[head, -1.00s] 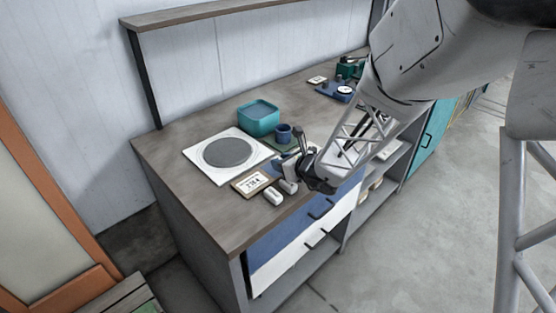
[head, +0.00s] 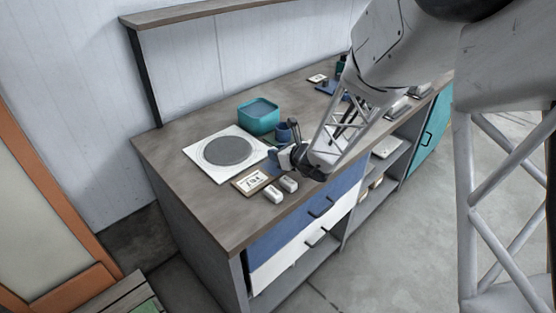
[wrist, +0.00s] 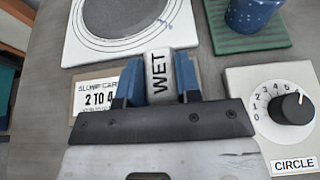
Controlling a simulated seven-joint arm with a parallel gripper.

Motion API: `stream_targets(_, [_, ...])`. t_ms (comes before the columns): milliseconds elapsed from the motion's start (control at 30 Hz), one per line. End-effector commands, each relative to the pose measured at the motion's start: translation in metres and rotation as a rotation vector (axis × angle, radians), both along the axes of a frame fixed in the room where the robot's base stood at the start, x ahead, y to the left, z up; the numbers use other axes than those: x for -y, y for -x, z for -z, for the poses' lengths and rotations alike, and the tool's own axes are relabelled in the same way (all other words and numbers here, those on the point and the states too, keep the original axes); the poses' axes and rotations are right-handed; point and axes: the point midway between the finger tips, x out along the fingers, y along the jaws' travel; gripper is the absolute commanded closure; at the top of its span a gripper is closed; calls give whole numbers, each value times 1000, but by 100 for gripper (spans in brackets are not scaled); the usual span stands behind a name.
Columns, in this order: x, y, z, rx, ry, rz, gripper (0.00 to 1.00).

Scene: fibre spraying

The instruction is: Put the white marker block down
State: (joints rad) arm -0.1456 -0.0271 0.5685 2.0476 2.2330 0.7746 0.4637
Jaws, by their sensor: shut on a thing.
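The white marker block (wrist: 159,76), lettered WET, stands between the blue fingers of my gripper (wrist: 160,85) in the wrist view. My gripper is shut on it. The block's lower part is hidden by the gripper, and I cannot tell whether it touches the table. In the head view my gripper (head: 276,163) is over the worktop, right of the card, and the held block cannot be made out.
A white board with a round grey pad (wrist: 125,15) lies beyond the block. A blue speckled cup (wrist: 257,12) stands on a green mat (wrist: 232,42). A dial box (wrist: 272,115) marked CIRCLE is close at right. Two white blocks (head: 273,194) (head: 289,184) sit near the front edge. A teal tub (head: 258,121) stands behind.

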Motion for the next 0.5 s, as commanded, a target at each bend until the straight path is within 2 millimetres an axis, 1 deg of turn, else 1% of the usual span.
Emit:
stream_targets(233, [0, 0, 25, -2, -1, 0, 92])
stream_targets(333, [0, 0, 29, -2, -1, 1, 92])
stream_targets(500, [0, 0, 30, -1, -1, 0, 92])
